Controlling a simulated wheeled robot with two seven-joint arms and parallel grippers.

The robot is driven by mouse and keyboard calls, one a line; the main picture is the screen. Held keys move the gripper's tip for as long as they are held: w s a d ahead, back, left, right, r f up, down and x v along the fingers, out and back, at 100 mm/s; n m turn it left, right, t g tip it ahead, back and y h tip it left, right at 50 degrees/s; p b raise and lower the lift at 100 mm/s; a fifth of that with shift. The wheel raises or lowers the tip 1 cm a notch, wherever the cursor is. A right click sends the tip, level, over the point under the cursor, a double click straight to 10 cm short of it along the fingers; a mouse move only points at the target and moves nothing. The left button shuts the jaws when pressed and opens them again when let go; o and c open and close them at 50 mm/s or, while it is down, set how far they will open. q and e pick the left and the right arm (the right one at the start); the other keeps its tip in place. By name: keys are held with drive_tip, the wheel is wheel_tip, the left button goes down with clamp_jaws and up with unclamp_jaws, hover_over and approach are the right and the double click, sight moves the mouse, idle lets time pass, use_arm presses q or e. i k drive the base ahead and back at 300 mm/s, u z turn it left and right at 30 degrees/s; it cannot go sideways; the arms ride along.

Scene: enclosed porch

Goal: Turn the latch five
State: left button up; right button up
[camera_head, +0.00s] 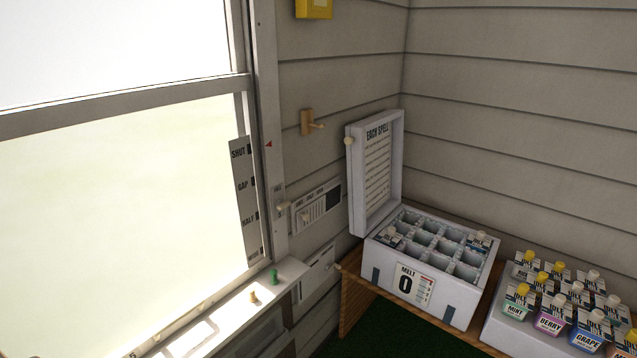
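A small pale knob or lever (283,206) sticks out from the right jamb of the window (268,110), under a small label too small to read. It may be the latch, but I cannot tell for sure. A strip (244,198) marked SHUT, GAP and HALF, with a lower word I cannot read clearly, stands at the window's right edge. A small red pointer (268,144) on the jamb is near the SHUT mark. A pale panel (318,207) with small print and a dark square is on the wall beside the knob. Neither gripper is in view.
A white box (455,296) with an open lid marked EACH SPELL and a MELT 0 card holds few bottles. A tray (500,331) of several bottles stands right. Green (274,277) and tan (253,297) pegs stand on the sill. A wooden hook (312,123) is above.

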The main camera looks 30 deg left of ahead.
sight(281, 204)
drive_tip(key=i, duration=0.95)
drive_tip(key=u, duration=3.2)
drive_tip(key=k, duration=0.9)
drive_tip(key=z, duration=2.4)
